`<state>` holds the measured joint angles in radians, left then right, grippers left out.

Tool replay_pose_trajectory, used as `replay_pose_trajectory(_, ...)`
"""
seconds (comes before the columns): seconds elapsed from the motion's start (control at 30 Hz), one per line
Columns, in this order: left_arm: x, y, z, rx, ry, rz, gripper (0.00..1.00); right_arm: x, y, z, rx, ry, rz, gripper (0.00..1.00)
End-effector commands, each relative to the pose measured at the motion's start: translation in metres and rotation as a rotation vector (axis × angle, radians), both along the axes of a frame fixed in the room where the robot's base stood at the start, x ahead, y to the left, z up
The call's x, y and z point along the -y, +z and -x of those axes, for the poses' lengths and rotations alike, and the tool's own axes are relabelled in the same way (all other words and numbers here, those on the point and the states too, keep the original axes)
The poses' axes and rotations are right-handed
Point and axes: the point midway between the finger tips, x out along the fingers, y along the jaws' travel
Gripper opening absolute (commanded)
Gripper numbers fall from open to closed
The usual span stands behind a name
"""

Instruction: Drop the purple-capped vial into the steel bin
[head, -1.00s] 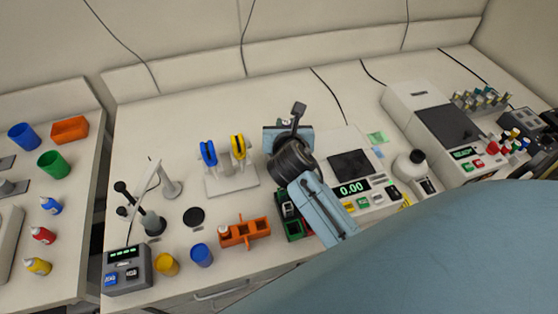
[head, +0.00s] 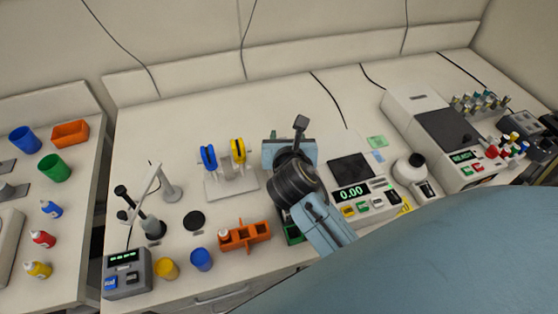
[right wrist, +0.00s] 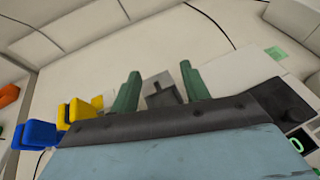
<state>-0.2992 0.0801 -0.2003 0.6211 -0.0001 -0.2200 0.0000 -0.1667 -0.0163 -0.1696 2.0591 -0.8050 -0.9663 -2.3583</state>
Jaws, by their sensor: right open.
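My right gripper (head: 288,152) is over the middle of the bench. In the right wrist view its two green fingers (right wrist: 160,72) stand apart with nothing held between them. A grey piece with a dark centre (right wrist: 163,93) shows beyond the gap; I cannot tell what it is. I cannot make out a purple cap in either view. A small white-topped vial (head: 224,234) stands in the orange rack (head: 252,236). A green rack (head: 294,235) is mostly hidden by my right arm. I cannot identify a steel bin. My left gripper is out of view.
Left of my gripper stands a holder (head: 231,186) with blue and yellow pipette-like tools. A balance (head: 363,195) reading 0.00 is at right, with a shaker unit (head: 445,130) beyond. Blue (head: 202,259) and yellow (head: 167,268) cups stand at front left. The rear bench is clear.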

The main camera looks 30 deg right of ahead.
Motion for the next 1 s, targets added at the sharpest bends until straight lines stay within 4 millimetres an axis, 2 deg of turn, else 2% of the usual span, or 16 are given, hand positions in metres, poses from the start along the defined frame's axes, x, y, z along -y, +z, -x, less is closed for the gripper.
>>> replay_pose_trajectory(0.03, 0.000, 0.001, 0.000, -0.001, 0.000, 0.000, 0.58, -0.006, 0.005, 0.011, 0.000, 0.001, -0.002, 0.46)
replay_pose_trajectory(0.2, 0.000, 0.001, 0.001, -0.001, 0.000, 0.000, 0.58, -0.023, 0.019, 0.040, 0.000, 0.001, -0.002, 0.46)
replay_pose_trajectory(0.4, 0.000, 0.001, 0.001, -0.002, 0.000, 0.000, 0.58, -0.035, 0.029, 0.062, -0.001, 0.000, 0.000, 0.46)
replay_pose_trajectory(0.6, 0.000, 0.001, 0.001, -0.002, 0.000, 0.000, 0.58, -0.038, 0.033, 0.068, 0.000, -0.001, 0.000, 0.46)
replay_pose_trajectory(1.0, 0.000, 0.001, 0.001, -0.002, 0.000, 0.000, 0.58, -0.038, 0.033, 0.068, 0.000, -0.001, 0.000, 0.46)
